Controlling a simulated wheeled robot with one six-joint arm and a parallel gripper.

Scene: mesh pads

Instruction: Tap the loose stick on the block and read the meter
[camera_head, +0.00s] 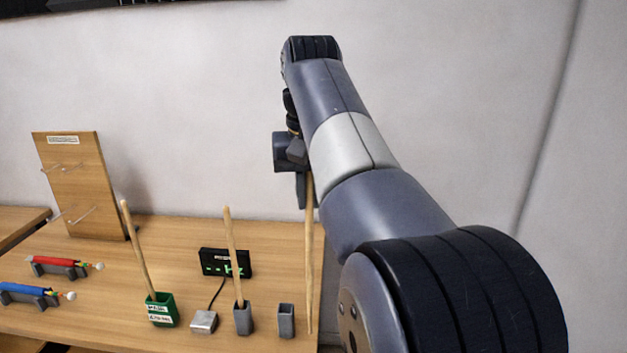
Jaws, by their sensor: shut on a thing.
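My gripper (304,190) is shut on a long pale wooden stick (309,260), which hangs almost upright. Its lower end is near the table's right edge, right of an empty grey holder (286,320); I cannot tell whether it touches the table. My arm hides part of the gripper. A small silver block (204,321) lies on the table, with a cable to a black meter (225,263) with green digits too small to read. A second stick (232,250) stands in a grey holder (243,319), and a third stick (137,245) leans in a green labelled holder (161,310).
A wooden board (80,185) with pegs stands at the back left of the wooden table (185,250). A red tool (60,262) and a blue tool (30,290) lie on dark racks at the left. A pale wall is behind.

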